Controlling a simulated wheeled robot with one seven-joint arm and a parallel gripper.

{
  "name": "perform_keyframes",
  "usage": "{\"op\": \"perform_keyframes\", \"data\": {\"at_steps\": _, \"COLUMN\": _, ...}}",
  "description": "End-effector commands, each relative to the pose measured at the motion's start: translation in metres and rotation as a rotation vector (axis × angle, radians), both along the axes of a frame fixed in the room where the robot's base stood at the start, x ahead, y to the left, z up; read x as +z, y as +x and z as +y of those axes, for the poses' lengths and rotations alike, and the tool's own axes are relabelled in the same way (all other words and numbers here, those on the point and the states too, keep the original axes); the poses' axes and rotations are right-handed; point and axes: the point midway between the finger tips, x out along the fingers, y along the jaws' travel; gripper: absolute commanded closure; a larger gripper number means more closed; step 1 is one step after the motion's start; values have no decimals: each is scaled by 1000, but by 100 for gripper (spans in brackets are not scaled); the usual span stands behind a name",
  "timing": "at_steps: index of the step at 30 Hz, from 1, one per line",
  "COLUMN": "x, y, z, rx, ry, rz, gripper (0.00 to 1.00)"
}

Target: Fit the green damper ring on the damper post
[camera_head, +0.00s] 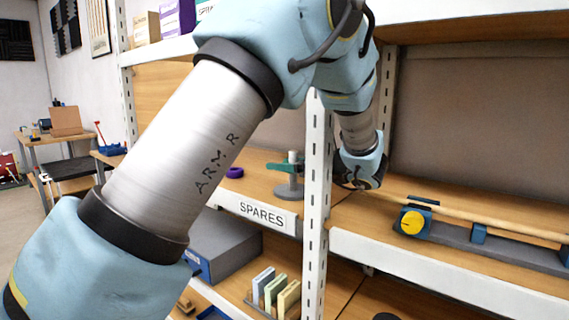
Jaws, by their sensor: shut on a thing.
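The green damper ring (277,167) is on the left side of the white shelf upright, seen nearly edge-on at the upper part of the grey damper post (289,189). The pale top of the post shows above the ring's level. I cannot tell whether the ring is around the post or just in front of or behind it. The post stands upright on a round base on the wooden shelf. My gripper (346,176) reaches in from the right and is shut on the green ring. Its fingertips are mostly hidden behind the upright.
The white slotted upright (317,195) stands between the camera and my gripper. A purple ring (235,172) lies on the shelf left of the post. A SPARES label (262,215) marks the shelf edge. A rail with a yellow dial (411,223) lies on the right shelf.

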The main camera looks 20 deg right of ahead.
Motion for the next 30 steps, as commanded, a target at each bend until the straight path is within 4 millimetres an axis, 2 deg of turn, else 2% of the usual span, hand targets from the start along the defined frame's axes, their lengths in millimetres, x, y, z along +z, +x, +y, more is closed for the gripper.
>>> {"op": "perform_keyframes", "data": {"at_steps": 7, "x": 0, "y": 0, "z": 0, "rx": 0, "ry": 0, "rz": 0, "gripper": 86}}
{"op": "perform_keyframes", "data": {"at_steps": 8, "x": 0, "y": 0, "z": 0, "rx": 0, "ry": 0, "rz": 0, "gripper": 30}}
{"op": "perform_keyframes", "data": {"at_steps": 16, "x": 0, "y": 0, "z": 0, "rx": 0, "ry": 0, "rz": 0, "gripper": 0}}
{"op": "perform_keyframes", "data": {"at_steps": 25, "x": 3, "y": 0, "z": 0, "rx": 0, "ry": -1, "rz": 0, "gripper": 0}}
{"op": "perform_keyframes", "data": {"at_steps": 30, "x": 27, "y": 0, "z": 0, "rx": 1, "ry": -5, "rz": -2, "gripper": 0}}
